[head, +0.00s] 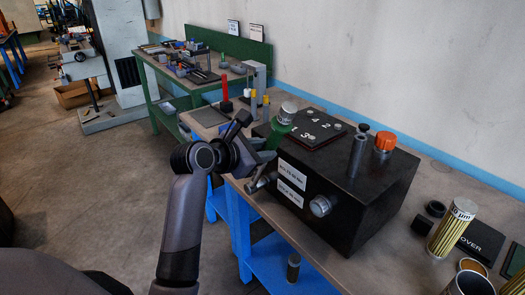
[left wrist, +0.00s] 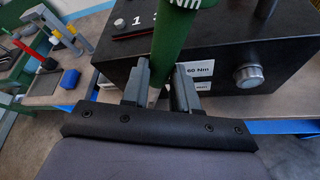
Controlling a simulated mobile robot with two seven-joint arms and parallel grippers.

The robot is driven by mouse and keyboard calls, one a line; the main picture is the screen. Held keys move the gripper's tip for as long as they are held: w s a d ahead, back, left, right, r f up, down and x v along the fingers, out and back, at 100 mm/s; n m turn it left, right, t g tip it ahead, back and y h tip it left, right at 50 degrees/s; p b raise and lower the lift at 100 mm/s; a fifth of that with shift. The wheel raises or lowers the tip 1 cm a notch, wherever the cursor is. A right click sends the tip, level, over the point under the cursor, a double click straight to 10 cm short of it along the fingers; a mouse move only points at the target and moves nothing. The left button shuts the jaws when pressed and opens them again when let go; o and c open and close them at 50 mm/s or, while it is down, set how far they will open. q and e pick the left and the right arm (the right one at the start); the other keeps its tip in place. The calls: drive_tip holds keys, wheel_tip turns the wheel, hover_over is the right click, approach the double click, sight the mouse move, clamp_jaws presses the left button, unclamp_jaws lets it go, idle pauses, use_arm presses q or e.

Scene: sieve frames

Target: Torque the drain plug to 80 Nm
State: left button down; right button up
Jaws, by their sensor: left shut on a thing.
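My left gripper (head: 264,168) is shut on a green tool, likely the torque wrench, in front of the black box (head: 370,205). The green tool (head: 277,136) shows in the head view below a silver cylinder (head: 287,112). In the left wrist view the green shaft (left wrist: 173,38) rises between the fingers (left wrist: 162,82), with "Nm" printed on it. A silver ridged round part (head: 320,206), possibly the drain plug, sticks out of the box's front; it also shows in the left wrist view (left wrist: 249,75). The tool's lower end is hidden. My right gripper is not in view.
A plate (head: 318,125) numbered with digits lies on the box, beside a grey cylinder (head: 357,155) and an orange cap (head: 384,142). White labels (head: 290,173) are on the front.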

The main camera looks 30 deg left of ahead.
use_arm(q)
drive_tip(key=shift+w+a+r+n, duration=0.15)
drive_tip(key=shift+w+a+r, duration=0.1)
drive_tip(key=shift+a, duration=0.15)
drive_tip(key=shift+w+a+r+n, duration=0.15)
drive_tip(key=shift+a+r, duration=0.1)
drive_tip(key=shift+a, duration=0.15)
drive_tip(key=shift+w+a+r+n+g+h, duration=0.15)
drive_tip(key=shift+w+a+h, duration=0.05)
drive_tip(key=shift+a, duration=0.2)
drive_tip(key=shift+w+a+r+n+g+h, duration=0.15)
drive_tip(key=shift+a+h, duration=0.05)
drive_tip(key=shift+a, duration=0.2)
drive_tip(key=shift+w+a+r+n+h, duration=0.1)
drive_tip(key=shift+w+a+n+h, duration=0.1)
drive_tip(key=shift+a, duration=0.25)
drive_tip(key=shift+w+a+r+n+h, duration=0.1)
drive_tip(key=shift+w+a+n, duration=0.1)
drive_tip(key=shift+a, duration=0.2)
drive_tip(key=shift+w+a+r+n, duration=0.1)
drive_tip(key=shift+w+a+n, duration=0.2)
drive_tip(key=shift+a, duration=0.55)
drive_tip(key=shift+a+h, duration=0.1)
drive_tip(key=shift+h, duration=0.2)
